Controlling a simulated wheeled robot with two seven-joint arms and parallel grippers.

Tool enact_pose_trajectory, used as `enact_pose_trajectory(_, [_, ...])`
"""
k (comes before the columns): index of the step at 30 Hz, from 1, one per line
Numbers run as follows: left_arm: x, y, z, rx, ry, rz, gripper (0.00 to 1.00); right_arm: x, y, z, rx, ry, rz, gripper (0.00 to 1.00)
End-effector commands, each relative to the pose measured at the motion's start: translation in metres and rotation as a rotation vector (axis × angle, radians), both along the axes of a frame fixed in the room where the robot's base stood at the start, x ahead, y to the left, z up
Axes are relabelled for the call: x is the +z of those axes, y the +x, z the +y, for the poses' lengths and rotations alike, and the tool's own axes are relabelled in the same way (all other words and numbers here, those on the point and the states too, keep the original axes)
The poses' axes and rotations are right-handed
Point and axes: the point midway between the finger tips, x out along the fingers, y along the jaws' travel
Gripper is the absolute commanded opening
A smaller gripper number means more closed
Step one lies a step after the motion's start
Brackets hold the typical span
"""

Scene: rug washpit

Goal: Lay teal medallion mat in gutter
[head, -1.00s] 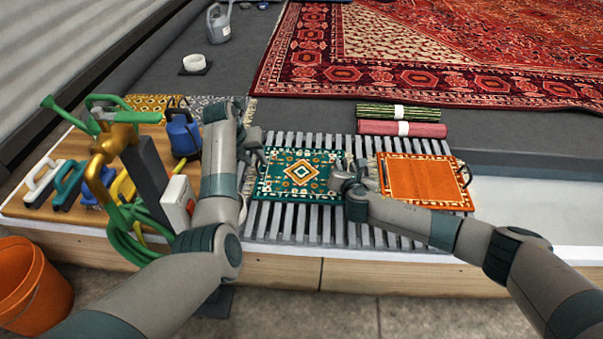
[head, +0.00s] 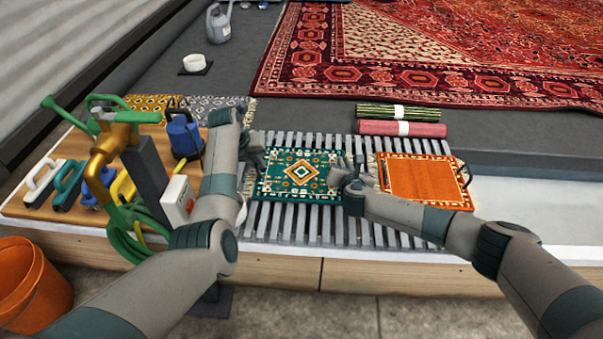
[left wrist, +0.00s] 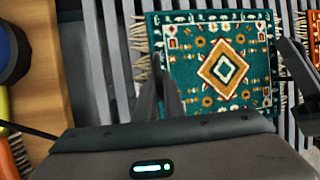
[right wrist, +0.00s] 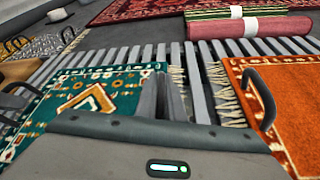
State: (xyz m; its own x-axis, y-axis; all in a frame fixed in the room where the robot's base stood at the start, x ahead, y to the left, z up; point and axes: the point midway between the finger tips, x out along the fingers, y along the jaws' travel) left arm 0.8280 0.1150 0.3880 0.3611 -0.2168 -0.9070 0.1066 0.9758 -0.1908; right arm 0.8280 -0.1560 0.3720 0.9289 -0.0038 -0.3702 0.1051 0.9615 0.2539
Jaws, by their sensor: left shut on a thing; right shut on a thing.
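The teal medallion mat (head: 300,175), with an orange and white diamond at its centre, lies flat at the slatted grate, between my two grippers. I cannot tell whether it touches the slats. My left gripper (head: 257,162) is shut at the mat's left side; in the left wrist view its fingers (left wrist: 167,95) overlap the fringed left edge of the mat (left wrist: 200,70). My right gripper (head: 347,178) is shut at the mat's right side; its fingers (right wrist: 163,98) show beside that edge in the right wrist view. The exact grip points are hidden by the fingers. I cannot pick out the gutter with certainty.
An orange mat (head: 425,182) with dark handles lies on the grate (head: 300,225) just right of my right gripper. Rolled rugs (head: 402,129) lie behind it. A wooden board (head: 60,195) with brushes and a brass tap (head: 105,150) crowds the left. An orange bucket (head: 30,285) stands front left.

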Motion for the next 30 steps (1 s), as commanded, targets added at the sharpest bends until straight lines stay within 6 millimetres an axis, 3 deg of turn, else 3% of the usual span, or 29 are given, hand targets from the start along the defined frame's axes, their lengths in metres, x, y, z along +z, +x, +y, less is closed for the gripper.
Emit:
enact_pose_trajectory(11, [0.006, 0.000, 0.000, -0.001, 0.000, 0.000, 0.00, 0.006, 0.000, -0.002, -0.003, -0.002, 0.000, 0.00])
enact_pose_trajectory(30, [0.049, 0.000, 0.000, -0.001, 0.000, 0.000, 0.00, 0.048, 0.001, -0.003, -0.004, -0.003, 0.000, 0.00])
